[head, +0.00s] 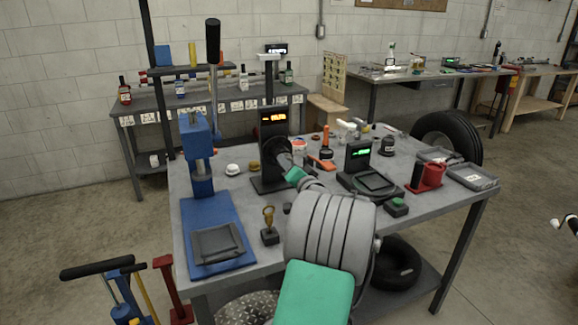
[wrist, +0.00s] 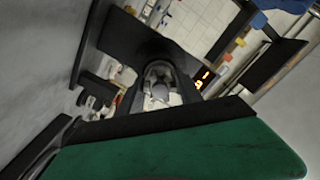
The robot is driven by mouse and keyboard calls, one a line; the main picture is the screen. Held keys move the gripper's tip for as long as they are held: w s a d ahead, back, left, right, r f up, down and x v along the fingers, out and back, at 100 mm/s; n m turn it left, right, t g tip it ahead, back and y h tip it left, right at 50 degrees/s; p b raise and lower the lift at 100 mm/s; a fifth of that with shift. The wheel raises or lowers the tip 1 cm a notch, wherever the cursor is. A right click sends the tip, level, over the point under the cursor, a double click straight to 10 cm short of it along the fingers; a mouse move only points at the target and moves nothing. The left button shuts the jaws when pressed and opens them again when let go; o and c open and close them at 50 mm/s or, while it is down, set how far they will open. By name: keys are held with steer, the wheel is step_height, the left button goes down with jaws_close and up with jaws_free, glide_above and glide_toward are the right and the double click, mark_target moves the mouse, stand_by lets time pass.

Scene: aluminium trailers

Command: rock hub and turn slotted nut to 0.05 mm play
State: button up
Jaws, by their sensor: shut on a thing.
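The hub (head: 275,148) is a dark round part on the front of a black upright stand (head: 271,184) on the near bench. The stand carries a lit orange display (head: 272,116), which also shows in the wrist view (wrist: 203,78). My gripper (head: 283,158) is at the hub, at the end of my grey and green arm, and is shut on it. The wrist view shows a grey rounded part (wrist: 160,84) straight ahead, framed by dark shapes. The slotted nut cannot be made out, and the contact is too small and dark to see clearly.
A blue press (head: 198,150) stands left of the stand. A device with a green display (head: 359,155), a red holder (head: 429,176) and a grey tray (head: 472,177) are on the right. A small brass-topped piece (head: 269,225) is near the front edge.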

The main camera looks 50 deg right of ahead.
steer(key=o, duration=1.4)
steer(key=shift+c, duration=0.2)
steer(key=b+v, duration=0.1)
steer(key=v, duration=0.7)
steer(key=shift+w, duration=0.1)
